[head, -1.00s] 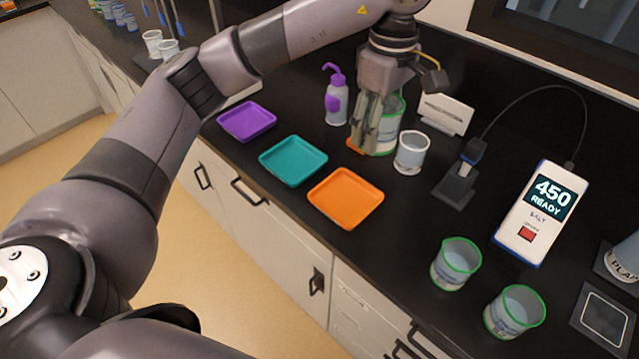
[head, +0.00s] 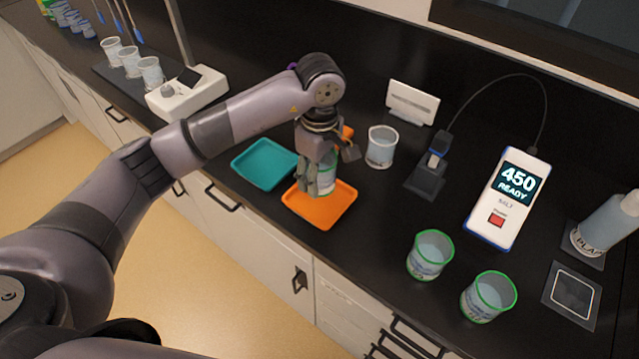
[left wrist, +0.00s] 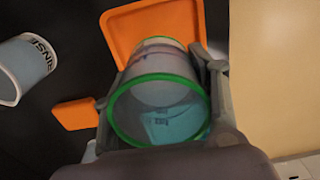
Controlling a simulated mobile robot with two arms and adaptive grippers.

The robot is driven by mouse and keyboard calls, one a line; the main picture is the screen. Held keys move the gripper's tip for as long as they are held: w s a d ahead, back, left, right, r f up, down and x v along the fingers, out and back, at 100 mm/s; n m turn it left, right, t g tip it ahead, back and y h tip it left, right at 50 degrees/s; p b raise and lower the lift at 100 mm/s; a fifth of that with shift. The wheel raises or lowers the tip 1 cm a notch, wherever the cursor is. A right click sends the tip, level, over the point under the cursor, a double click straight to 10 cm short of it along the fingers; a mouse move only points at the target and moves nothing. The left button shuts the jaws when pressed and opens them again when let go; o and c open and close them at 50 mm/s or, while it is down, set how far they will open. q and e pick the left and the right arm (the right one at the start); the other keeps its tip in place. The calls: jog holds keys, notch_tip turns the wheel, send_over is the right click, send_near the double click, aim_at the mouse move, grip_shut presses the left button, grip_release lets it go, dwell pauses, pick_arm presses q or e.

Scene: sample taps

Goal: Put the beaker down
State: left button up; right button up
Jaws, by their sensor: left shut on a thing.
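My left gripper (head: 318,180) is shut on a green-rimmed beaker (head: 326,178), over the orange tray (head: 322,214). The orange tray (left wrist: 150,22) shows just beyond the beaker's base. I cannot tell whether the base touches the tray. My right gripper is not in view.
The teal tray (head: 264,164) lies left of the orange one. A beaker marked RINSE (left wrist: 28,65), also in the head view (head: 381,147), stands behind right. Two green-rimmed beakers (head: 430,255) (head: 488,297), a probe stand (head: 428,176) and a meter reading 450 READY (head: 508,198) are right.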

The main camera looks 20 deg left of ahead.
aim_at(320, 200)
pick_arm(q)
jog(key=shift+f, duration=0.6)
notch_tip(320, 200, down, 4)
jog(key=shift+p, duration=0.6)
jog(key=shift+f, duration=0.1)
jog(key=shift+f, duration=0.1)
jog(key=o, duration=1.3)
jog(key=shift+c, duration=0.2)
